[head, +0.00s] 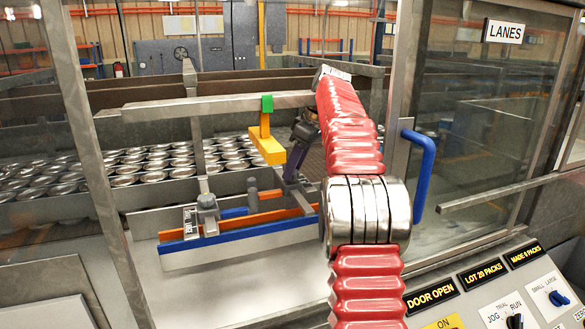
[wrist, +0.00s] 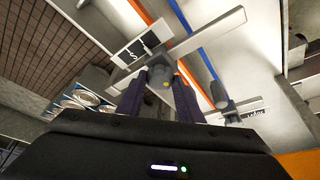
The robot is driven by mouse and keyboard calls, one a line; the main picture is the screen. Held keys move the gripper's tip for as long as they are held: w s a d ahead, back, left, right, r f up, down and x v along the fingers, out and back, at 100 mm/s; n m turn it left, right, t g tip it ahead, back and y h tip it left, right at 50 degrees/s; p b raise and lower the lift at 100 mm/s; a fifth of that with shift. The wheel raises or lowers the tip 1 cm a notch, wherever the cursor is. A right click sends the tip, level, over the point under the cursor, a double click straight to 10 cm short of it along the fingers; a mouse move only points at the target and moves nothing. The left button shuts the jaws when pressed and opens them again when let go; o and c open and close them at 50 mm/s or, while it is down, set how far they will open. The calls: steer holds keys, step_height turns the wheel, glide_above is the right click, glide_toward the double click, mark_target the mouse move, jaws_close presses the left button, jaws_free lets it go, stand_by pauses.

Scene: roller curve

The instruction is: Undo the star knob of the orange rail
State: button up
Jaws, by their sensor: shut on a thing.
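In the head view the orange rail (head: 262,216) runs along the lane beside a blue rail (head: 240,228). In the wrist view the orange rail (wrist: 154,13) passes behind my fingers, with the blue rail (wrist: 190,32) to its right. My gripper (head: 290,180) points down at the right part of the rails. In the wrist view its two dark purple fingers (wrist: 163,80) are shut on a grey knob (wrist: 159,71) at a grey clamp bar. The fingers hide most of the knob, so its star shape cannot be made out. The head view hides the grip.
Another grey clamp (head: 207,205) with a tag stands on the left of the rails. A yellow bar with a green cap (head: 267,143) hangs beside my gripper. Metal cans (head: 155,165) fill the lane behind. A blue door handle (head: 425,170) and frame posts stand close to my arm.

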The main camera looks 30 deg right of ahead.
steer(key=shift+f, duration=0.25)
steer(key=o, duration=1.1)
steer(key=shift+r, duration=0.15)
steer(key=shift+c, duration=0.2)
steer(key=shift+r, duration=0.1)
steer(key=v, duration=0.7)
steer(key=shift+r, duration=0.1)
